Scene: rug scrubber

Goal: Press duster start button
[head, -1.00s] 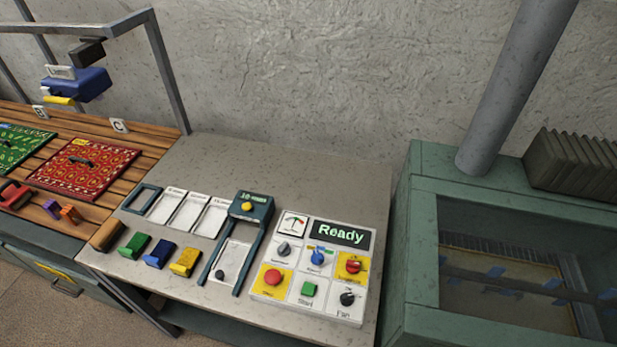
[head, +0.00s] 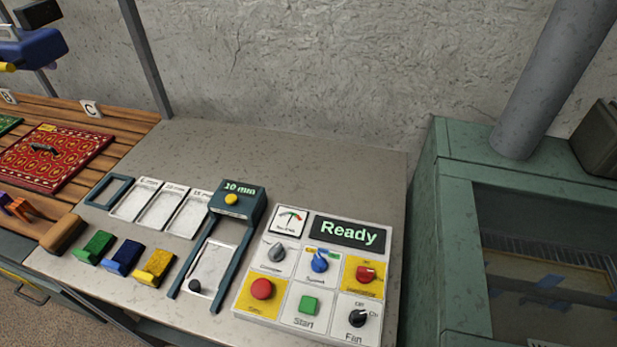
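The control panel (head: 280,318) lies on the grey table at the lower centre of the head view. Above are a grey knob (head: 276,253), a blue knob (head: 320,262) and a red switch (head: 366,274) on yellow. The display (head: 348,234) reads "Ready". Neither of my grippers is in view.
A gauge frame (head: 238,200) marked "10 mm" stands left of the panel. Green, blue and yellow blocks (head: 155,267) and a brown block (head: 62,233) lie further left. A green machine with a window (head: 455,220) stands to the right. The table's back (head: 300,155) is clear.

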